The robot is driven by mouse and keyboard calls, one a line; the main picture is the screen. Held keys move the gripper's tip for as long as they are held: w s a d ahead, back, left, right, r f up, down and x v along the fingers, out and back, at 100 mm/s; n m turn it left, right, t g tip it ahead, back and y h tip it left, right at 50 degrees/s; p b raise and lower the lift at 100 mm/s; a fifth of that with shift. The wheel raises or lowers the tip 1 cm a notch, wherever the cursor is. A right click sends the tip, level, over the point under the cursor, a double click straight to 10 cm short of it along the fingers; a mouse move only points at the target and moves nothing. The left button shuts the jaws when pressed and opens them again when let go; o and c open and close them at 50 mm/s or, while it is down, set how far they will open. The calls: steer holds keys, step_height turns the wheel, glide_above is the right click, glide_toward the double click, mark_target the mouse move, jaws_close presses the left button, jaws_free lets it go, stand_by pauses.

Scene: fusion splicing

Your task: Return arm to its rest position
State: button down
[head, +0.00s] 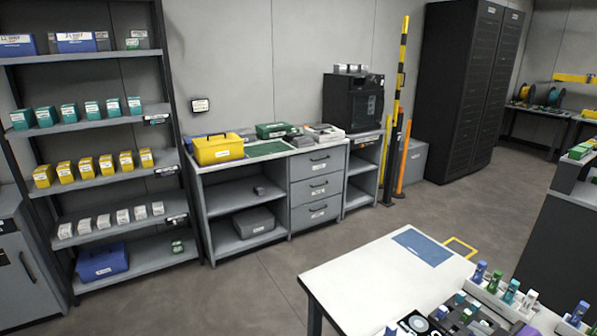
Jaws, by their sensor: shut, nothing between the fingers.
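Neither my arm nor my gripper shows in the head view, so its pose and its fingers cannot be seen. A white-topped table (372,280) stands at the lower right, with a blue mat (422,247) lying flat near its far edge. Small devices and parts crowd its near right corner, partly cut off by the bottom of the picture.
A shelf rack (94,128) with rows of small boxes stands at the left. A grey cabinet (317,188) carries a yellow toolbox (217,149). A black rack (468,90) stands behind at the right. The floor (235,292) between shelf and table is clear.

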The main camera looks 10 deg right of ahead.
steer(key=s+a+r+m+t+y, duration=0.1)
steer(key=s+a+m, duration=0.1)
steer(key=s+a, duration=1.1)
steer(key=s+a+r+m+t+y, duration=0.1)
steer(key=s+a+r+m+t, duration=0.1)
steer(key=s+a, duration=1.1)
steer(key=s+m+b, duration=0.1)
steer(key=s, duration=0.5)
steer(key=shift+s+a+t, duration=0.3)
steer(key=shift+s+a, duration=0.05)
